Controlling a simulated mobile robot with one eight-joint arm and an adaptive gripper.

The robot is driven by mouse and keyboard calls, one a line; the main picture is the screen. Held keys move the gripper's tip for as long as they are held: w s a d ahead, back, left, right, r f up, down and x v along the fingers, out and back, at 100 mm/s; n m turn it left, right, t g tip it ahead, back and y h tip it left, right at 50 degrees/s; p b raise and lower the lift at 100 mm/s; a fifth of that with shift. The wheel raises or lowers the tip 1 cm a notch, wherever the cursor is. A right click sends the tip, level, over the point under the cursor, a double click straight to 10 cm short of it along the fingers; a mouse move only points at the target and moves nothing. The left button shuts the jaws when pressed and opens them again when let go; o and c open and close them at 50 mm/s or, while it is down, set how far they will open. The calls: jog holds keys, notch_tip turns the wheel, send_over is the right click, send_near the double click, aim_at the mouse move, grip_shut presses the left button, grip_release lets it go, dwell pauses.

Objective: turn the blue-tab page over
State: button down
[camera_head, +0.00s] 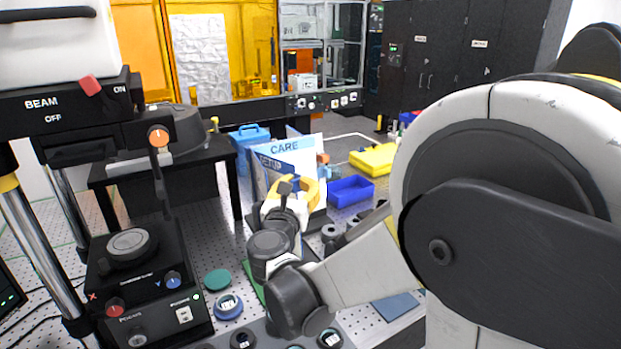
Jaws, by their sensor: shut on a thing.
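A standing set of pages with a white sheet headed CARE (300,147) is in the middle of the view. A page with a blue edge (264,163) stands in front of it at the left, tilted away from the CARE sheet. My gripper (288,186) is at the lower part of these pages, shut on the blue-tab page. My wrist and fingers hide the grip itself and the lower part of the pages. The tab cannot be made out clearly.
A blue bin (351,191) and a yellow case (374,159) lie to the right of the pages. A blue toolbox (250,140) stands behind. The black instrument with knobs (150,290) is at left. Several round parts, including a blue ring (228,307), lie in front.

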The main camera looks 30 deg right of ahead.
jog(key=shift+s+a, duration=0.15)
jog(key=shift+a, duration=0.75)
jog(key=shift+f, duration=0.1)
jog(key=c, duration=1.5)
grip_release()
jog(key=shift+o, duration=0.2)
jog(key=v, duration=1.2)
jog(key=shift+s, duration=0.1)
jog(key=shift+c, duration=0.5)
